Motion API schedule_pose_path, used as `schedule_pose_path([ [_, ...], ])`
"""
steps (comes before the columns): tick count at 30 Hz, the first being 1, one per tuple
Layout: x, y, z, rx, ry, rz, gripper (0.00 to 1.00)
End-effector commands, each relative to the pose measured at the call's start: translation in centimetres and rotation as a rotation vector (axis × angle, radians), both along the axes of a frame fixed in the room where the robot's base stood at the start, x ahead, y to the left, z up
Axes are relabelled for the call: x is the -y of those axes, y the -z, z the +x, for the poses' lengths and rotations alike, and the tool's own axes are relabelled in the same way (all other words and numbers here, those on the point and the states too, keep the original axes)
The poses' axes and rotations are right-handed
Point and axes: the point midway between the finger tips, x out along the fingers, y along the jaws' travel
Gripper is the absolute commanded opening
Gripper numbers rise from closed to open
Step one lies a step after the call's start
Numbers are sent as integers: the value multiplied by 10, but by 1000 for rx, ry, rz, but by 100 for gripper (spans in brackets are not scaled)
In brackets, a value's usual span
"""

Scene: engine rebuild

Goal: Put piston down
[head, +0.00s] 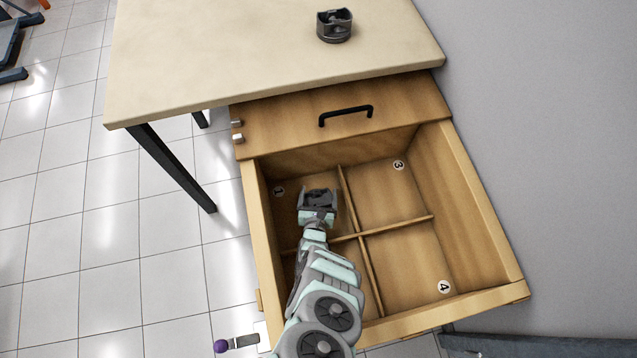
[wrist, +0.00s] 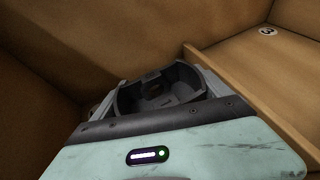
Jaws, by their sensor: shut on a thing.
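My gripper (head: 318,203) is shut on a dark grey piston (head: 319,194) inside the open wooden drawer (head: 480,205). It is over the compartment marked 1, at the back left. In the wrist view the piston (wrist: 160,88) sits between the jaws, with its hollow side showing. A divider (wrist: 225,90) runs close to its right. Whether the piston touches the compartment floor cannot be told. A second piston (head: 334,25) stands on the table top (head: 240,50) above the drawer.
Compartments marked 3 (head: 385,195) and 4 (head: 415,265) look empty. My arm covers much of the front left compartment. Thin dividers and the drawer walls border the gripper. A purple-knobbed thing (head: 222,346) shows at the lower left.

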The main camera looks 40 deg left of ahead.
Motion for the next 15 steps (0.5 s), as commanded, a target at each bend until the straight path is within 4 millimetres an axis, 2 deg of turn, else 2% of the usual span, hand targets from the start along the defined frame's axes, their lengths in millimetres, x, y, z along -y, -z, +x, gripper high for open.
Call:
schedule_pose_path([
  [9,0,35,-2,1,-3,-1,23],
  [15,0,34,0,2,-2,-1,23],
])
